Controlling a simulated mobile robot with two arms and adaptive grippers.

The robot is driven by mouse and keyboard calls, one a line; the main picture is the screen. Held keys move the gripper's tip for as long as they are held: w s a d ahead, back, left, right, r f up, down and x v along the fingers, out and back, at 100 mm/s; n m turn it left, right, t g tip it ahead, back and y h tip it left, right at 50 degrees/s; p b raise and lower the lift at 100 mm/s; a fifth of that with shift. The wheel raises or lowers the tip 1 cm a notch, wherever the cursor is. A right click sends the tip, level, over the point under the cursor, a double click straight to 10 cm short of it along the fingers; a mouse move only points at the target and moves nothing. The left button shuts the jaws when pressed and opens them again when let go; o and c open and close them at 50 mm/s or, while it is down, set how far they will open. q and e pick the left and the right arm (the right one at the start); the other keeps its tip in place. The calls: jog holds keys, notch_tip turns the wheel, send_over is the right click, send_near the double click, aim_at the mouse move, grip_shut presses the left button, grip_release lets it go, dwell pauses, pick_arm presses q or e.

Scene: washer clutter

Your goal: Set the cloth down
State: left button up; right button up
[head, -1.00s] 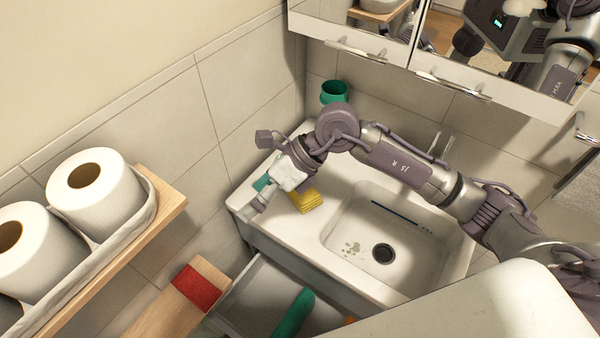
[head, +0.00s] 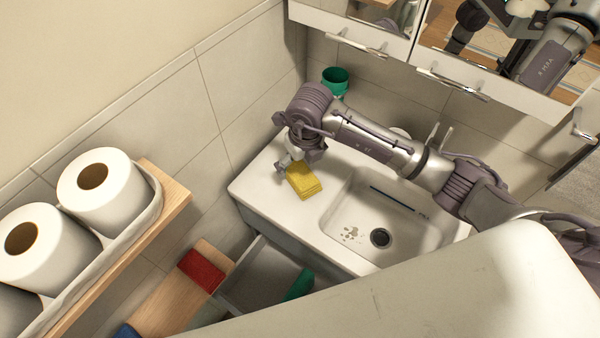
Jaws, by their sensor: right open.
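A folded yellow cloth (head: 304,180) lies on the left part of the white sink counter (head: 268,190), beside the basin. My right gripper (head: 289,162) points down just behind and left of the yellow cloth. It is open, and its fingers are partly hidden by my own wrist; I cannot tell whether one touches the cloth. A folded red cloth (head: 201,270) lies on a wooden board at lower left. My left gripper is not in view.
The sink basin (head: 350,215) has a dark drain and brown specks. A green cup (head: 334,80) stands at the back. An open drawer (head: 250,283) below holds a green item (head: 300,285). Toilet rolls (head: 100,190) stand in a tray at left. Mirror cabinets hang above.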

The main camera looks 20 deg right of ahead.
aim_at(300, 172)
jog(key=shift+f, duration=0.3)
jog(key=f+p, duration=0.1)
jog(key=w+f+p, duration=0.1)
jog(key=f, duration=0.1)
jog(key=shift+d+f, duration=0.15)
jog(key=shift+f, duration=0.6)
jog(key=shift+w+r, duration=0.1)
jog(key=c, duration=1.3)
